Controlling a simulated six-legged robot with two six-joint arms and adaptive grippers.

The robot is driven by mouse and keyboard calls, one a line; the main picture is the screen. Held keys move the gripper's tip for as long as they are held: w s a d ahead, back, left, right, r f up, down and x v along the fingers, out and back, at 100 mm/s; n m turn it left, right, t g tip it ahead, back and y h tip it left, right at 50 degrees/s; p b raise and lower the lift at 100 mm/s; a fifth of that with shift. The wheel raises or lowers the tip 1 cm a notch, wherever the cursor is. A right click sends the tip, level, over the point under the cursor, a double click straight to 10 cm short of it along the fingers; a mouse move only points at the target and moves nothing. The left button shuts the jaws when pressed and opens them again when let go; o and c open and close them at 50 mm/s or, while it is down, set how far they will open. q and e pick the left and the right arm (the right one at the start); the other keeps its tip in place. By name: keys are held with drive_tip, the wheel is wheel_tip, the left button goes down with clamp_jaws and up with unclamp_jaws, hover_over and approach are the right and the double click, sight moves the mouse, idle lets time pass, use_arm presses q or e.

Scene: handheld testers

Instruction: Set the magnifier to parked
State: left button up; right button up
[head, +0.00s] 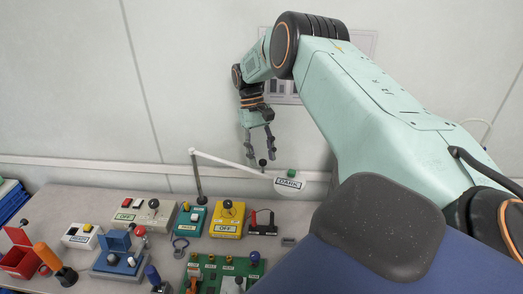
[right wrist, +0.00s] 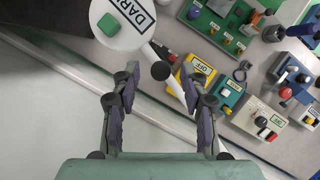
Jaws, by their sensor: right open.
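The magnifier is a white swing arm (head: 228,160) on a dark post (head: 198,180), with a head labelled DARK (head: 289,182) at its right end and a green button (head: 291,173) on top. In the right wrist view the round white head (right wrist: 124,22) is at the top. A black ball knob (head: 262,163) stands up from the arm near the head; it also shows in the right wrist view (right wrist: 161,70). My right gripper (head: 259,156) is open, pointing down just above the knob. In the right wrist view the knob appears between the fingertips (right wrist: 162,78); contact cannot be told.
Below are a yellow OFF box (head: 227,229), a teal box (head: 191,220), a grey OFF box (head: 128,217) and a green circuit board (head: 212,265). A red bin (head: 17,262) and an orange-handled tool (head: 50,258) are at the left. The wall (head: 60,90) stands behind the bench.

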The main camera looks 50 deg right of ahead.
drive_tip(key=v, duration=0.7)
drive_tip(key=shift+r, duration=0.2)
drive_tip(key=shift+w+d, duration=0.1)
drive_tip(key=shift+d, duration=0.05)
drive_tip(key=shift+c, duration=0.4)
